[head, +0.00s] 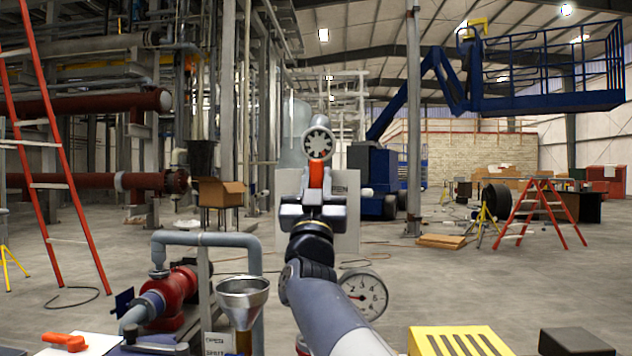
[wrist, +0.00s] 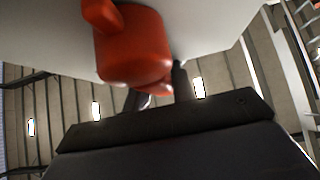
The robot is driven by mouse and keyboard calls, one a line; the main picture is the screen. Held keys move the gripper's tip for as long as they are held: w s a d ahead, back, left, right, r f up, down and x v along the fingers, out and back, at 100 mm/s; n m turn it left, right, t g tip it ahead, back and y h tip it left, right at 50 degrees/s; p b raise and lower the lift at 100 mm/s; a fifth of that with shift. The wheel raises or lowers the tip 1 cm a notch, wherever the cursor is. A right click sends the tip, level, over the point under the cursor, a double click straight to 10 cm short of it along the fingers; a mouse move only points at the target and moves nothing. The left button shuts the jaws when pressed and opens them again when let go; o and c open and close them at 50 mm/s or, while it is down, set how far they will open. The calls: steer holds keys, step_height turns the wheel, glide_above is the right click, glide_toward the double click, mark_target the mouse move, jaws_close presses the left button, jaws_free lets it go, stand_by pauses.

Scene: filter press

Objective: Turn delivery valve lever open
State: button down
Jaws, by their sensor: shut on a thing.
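An orange-red lever (head: 316,176) stands upright in front of a pale panel (head: 347,228), just below a round grey fitting with a star-shaped face (head: 318,143). My gripper (head: 314,196) is shut on the lower part of this lever. In the wrist view the orange-red lever (wrist: 133,48) is large at the top, with the dark fingers of my gripper (wrist: 160,92) close below it. The finger contact is partly hidden. Dark lettering on the panel right of the lever is partly covered and seems to end in "PEN".
A second orange lever (head: 65,342) sits on a white plate at lower left. A yellow slotted box (head: 457,341) is at lower right.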

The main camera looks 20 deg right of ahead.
steer(key=c, duration=1.2)
jaws_free()
steer(key=shift+f, duration=0.1)
steer(key=b+v, duration=0.1)
steer(key=v, duration=0.9)
steer(key=shift+s+f, duration=0.2)
steer(key=shift+s, duration=0.05)
steer(key=p+x, duration=0.1)
steer(key=x, duration=0.9)
steer(key=shift+w+r, duration=0.25)
steer(key=shift+r, duration=0.05)
steer(key=shift+f, duration=0.1)
